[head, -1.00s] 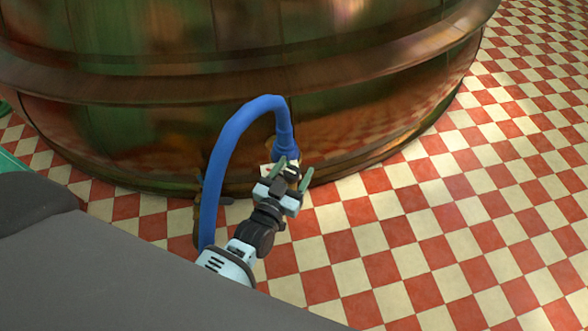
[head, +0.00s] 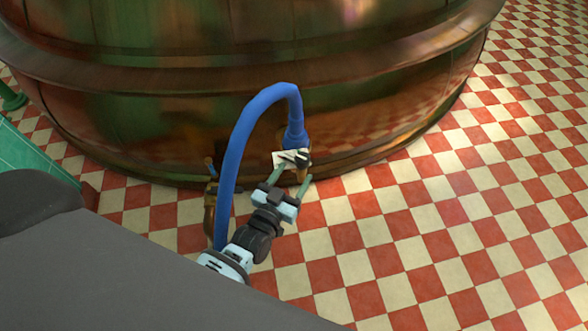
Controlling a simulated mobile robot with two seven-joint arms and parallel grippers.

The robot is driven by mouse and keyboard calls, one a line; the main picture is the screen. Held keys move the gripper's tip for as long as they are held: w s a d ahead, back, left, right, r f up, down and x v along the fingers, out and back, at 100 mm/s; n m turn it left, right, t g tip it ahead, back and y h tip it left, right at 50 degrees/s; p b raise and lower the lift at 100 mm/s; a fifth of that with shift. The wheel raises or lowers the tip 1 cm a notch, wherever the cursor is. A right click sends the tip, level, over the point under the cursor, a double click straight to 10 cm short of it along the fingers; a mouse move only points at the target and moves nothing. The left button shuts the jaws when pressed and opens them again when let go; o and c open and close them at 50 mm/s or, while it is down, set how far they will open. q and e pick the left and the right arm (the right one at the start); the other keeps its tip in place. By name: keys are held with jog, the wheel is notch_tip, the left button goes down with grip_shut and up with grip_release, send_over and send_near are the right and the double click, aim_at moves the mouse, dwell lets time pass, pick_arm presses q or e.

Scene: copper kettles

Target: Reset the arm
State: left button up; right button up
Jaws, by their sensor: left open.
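My left gripper (head: 290,183) is open, its two greenish fingers spread and pointing up toward the kettle's base. Nothing shows between the fingers that I can make out as held. From this angle I cannot tell whether a finger touches the fitting. My right gripper is not in view.
A large copper kettle (head: 150,110) with a thick rounded band fills the back. The red and cream checkered floor (head: 450,230) is clear to the right. A green tiled edge (head: 30,165) and a green pipe (head: 12,98) stand at the far left.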

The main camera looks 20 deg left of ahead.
pick_arm(q)
jog(key=s+a+f+g, duration=0.1)
jog(key=s+f+g, duration=0.15)
jog(key=s, duration=0.25)
jog(key=s+f+g, duration=0.1)
jog(key=s+f, duration=0.2)
jog(key=s, duration=0.3)
jog(key=s+a+f+g, duration=0.1)
jog(key=s+g, duration=0.3)
jog(key=s, duration=1.2)
jog(key=s+a+f+g, duration=0.15)
jog(key=s+g, duration=0.35)
jog(key=s, duration=1)
jog(key=w+r+t+p, duration=0.1)
jog(key=w+r+p, duration=0.2)
jog(key=r+p, duration=0.8)
jog(key=w+r+t+p, duration=0.2)
jog(key=w+r+p, duration=0.1)
jog(key=r+p, duration=0.7)
jog(key=shift+a+r+m+p, duration=0.2)
jog(key=shift+r+m+p, duration=0.2)
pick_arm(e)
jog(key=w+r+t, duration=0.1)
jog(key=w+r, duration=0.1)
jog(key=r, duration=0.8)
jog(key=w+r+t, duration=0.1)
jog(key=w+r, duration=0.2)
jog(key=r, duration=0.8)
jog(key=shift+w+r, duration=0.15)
